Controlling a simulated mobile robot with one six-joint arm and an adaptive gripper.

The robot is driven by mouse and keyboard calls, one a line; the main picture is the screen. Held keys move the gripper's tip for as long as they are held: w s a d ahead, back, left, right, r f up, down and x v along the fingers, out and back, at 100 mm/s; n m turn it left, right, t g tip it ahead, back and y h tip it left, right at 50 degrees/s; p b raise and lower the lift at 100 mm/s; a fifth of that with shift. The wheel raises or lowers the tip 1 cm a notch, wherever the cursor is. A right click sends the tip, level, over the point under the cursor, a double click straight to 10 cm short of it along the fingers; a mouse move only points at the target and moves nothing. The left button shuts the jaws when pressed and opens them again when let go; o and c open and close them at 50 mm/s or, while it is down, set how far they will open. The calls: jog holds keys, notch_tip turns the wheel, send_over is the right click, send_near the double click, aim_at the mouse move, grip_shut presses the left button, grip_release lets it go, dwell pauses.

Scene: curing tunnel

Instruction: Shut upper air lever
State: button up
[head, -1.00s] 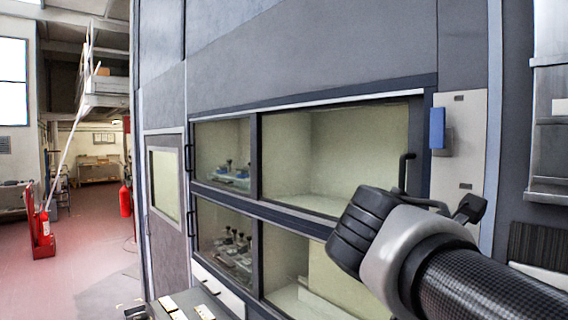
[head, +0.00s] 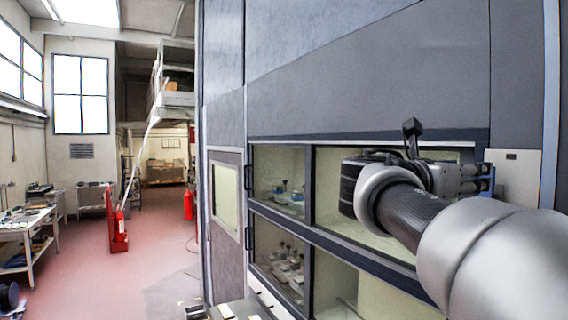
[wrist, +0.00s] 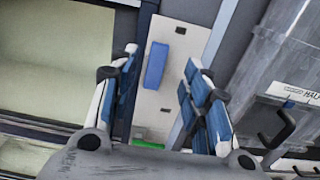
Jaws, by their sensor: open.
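The upper air lever is a blue bar (wrist: 156,67) on a pale upright panel (wrist: 172,60). In the wrist view it is slightly tilted and shows between my fingertips. My gripper (wrist: 162,60) is open, with one blue-padded finger on each side of the lever in the picture. No contact shows, and the depth gap is hard to judge. A green part (wrist: 148,145) shows low on the same panel, partly hidden by my gripper. In the head view my gripper (head: 484,179) is in front of the panel (head: 520,170) and hides the lever.
Glazed cabinet windows (head: 280,180) lie left of the panel, with dark frames. A grey metal unit with a dark hook (wrist: 278,130) stands close on the right in the wrist view. Open red floor (head: 90,270) and a workbench (head: 30,225) are at the far left.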

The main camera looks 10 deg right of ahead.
jog(key=p+x, duration=0.2)
jog(key=x, duration=0.8)
jog(key=shift+w+d, duration=0.1)
jog(key=shift+d, duration=0.15)
jog(key=shift+c, duration=0.5)
grip_shut()
